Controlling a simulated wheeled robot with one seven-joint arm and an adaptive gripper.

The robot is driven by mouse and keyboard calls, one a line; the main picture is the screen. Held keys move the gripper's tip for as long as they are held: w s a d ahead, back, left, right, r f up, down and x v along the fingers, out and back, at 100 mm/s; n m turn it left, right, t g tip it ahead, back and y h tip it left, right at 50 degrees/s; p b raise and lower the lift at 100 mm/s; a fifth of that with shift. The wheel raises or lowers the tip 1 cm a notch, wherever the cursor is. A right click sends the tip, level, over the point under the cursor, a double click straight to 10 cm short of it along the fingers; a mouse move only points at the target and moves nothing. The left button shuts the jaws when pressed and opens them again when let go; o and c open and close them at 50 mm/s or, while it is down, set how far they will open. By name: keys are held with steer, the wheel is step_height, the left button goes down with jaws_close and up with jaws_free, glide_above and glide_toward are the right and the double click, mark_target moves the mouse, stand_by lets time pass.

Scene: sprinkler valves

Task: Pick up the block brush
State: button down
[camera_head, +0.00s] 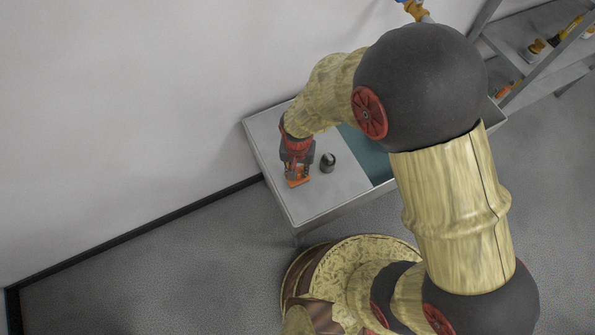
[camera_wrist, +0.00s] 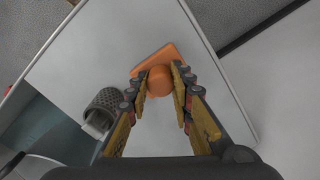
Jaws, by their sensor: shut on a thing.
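The block brush (camera_wrist: 160,60) is orange, with a flat slab and a rounded knob. It stands on the pale work surface, and the knob is between my gripper's fingers in the wrist view. My gripper (camera_wrist: 159,82) is shut on the knob, with a finger on each side. In the head view my gripper (camera_head: 297,168) points down at the left part of the counter, with the orange brush (camera_head: 299,182) just under it. Whether the brush touches the surface is hard to tell.
A teal basin (camera_head: 368,158) is set in the counter (camera_head: 312,205). Metal shelves (camera_head: 540,70) stand at the right.

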steer(key=shift+r+p, duration=0.45)
steer(key=shift+r, duration=0.3)
steer(key=s+d+r+p, duration=0.6)
steer(key=s+d+r, duration=0.3)
steer(key=d+r, duration=0.1)
steer(key=shift+d+r+p, duration=0.3)
steer(key=shift+r+p, duration=0.05)
steer(key=shift+r, duration=0.3)
steer(key=c, duration=2.1)
jaws_free()
jaws_close()
